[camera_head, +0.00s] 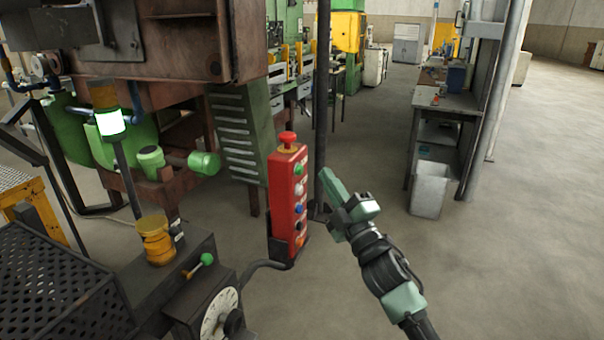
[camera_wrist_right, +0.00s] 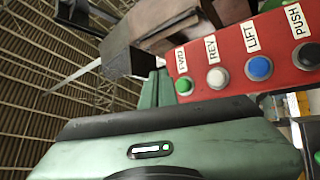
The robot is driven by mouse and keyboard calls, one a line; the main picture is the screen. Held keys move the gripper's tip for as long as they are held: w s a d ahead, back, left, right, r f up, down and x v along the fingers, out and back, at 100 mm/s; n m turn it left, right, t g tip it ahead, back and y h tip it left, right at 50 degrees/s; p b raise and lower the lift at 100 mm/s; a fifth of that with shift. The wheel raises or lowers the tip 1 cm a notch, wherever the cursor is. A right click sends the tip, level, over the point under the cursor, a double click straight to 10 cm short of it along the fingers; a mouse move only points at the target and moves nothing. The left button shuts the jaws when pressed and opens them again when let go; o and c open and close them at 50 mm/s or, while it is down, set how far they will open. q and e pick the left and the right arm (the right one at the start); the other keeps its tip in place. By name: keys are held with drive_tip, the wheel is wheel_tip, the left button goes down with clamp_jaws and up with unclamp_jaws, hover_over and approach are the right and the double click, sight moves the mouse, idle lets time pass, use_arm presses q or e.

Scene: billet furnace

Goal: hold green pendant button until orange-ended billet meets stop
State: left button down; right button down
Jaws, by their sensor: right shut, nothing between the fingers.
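The red pendant (camera_head: 283,205) stands upright in the head view, with a red mushroom knob on top and a column of buttons on its right face. The green button (camera_head: 299,170) is uppermost in that column; in the right wrist view the green button (camera_wrist_right: 184,86) is labelled FWD. My right gripper (camera_head: 326,178) is shut and empty, right of the pendant, its fingers pointing up-left toward the green button. A small gap shows between fingertips and pendant. In the wrist view the fingers (camera_wrist_right: 156,90) end just left of the green button. No orange-ended billet can be made out. My left gripper is out of view.
White, blue and further buttons sit below the green one. A dark post (camera_head: 322,100) rises behind the pendant. A workbench (camera_head: 446,103) and bin (camera_head: 429,190) stand right; floor between is clear.

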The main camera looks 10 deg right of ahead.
sight(299, 170)
drive_tip(key=shift+w+a, duration=0.65)
drive_tip(key=shift+a, duration=0.35)
drive_tip(key=shift+a, duration=0.1)
idle(1.3)
drive_tip(key=shift+w+a+b, duration=0.25)
drive_tip(key=shift+b, duration=0.05)
